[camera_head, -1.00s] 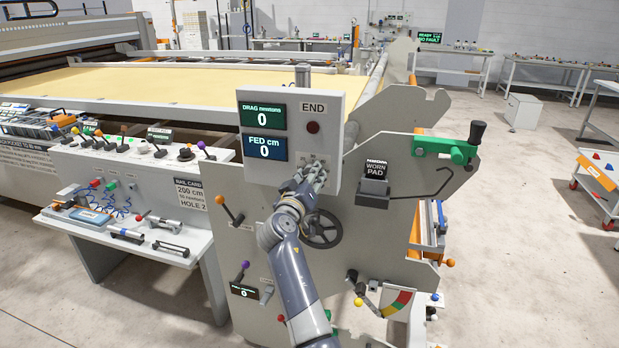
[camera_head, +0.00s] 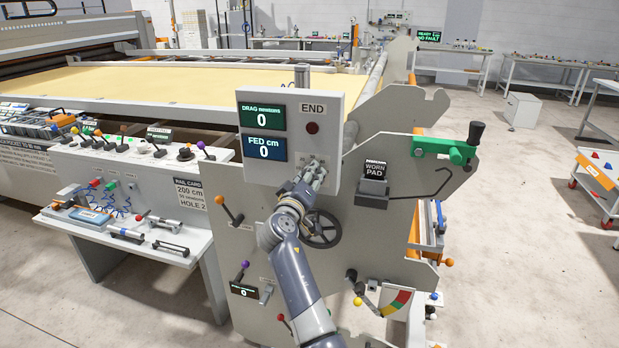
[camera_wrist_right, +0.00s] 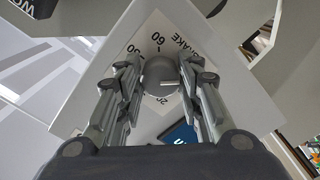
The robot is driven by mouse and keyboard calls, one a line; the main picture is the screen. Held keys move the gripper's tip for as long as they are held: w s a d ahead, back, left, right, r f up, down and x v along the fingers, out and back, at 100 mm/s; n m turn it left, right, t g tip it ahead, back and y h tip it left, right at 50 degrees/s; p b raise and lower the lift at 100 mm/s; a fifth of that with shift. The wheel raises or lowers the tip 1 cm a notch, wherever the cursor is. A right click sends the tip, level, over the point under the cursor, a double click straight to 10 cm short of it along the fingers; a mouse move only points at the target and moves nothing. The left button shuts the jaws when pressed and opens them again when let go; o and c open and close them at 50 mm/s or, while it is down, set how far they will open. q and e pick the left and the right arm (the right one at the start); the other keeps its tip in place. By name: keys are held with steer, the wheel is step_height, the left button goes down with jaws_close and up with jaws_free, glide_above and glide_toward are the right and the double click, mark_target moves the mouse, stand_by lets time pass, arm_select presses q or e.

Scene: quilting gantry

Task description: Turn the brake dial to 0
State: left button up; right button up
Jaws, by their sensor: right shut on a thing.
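The brake dial (camera_wrist_right: 160,75) is a round grey knob on the white control box, seen between my right gripper's fingers in the right wrist view. A pale line on its face points toward the right of that view. The printed marks 60 and 20 and part of the word BRAKE show around it; no 0 mark can be made out separately. My right gripper (camera_wrist_right: 159,76) is shut on the dial. In the head view my right gripper (camera_head: 317,173) is at the lower right of the control box (camera_head: 326,112) and hides the dial. My left gripper is out of view.
The DRAG newtons display (camera_head: 262,117) and FED cm display (camera_head: 264,148) both read 0. A dark red END button (camera_head: 313,128) is above the gripper. A black handwheel (camera_head: 321,229) is just below it, close to my arm. A green crank (camera_head: 445,147) stands to the right.

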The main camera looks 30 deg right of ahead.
steer(key=o, duration=1)
steer(key=shift+d+r, duration=0.1)
steer(key=shift+r, duration=0.05)
steer(key=shift+o, duration=0.3)
steer(key=v, duration=0.7)
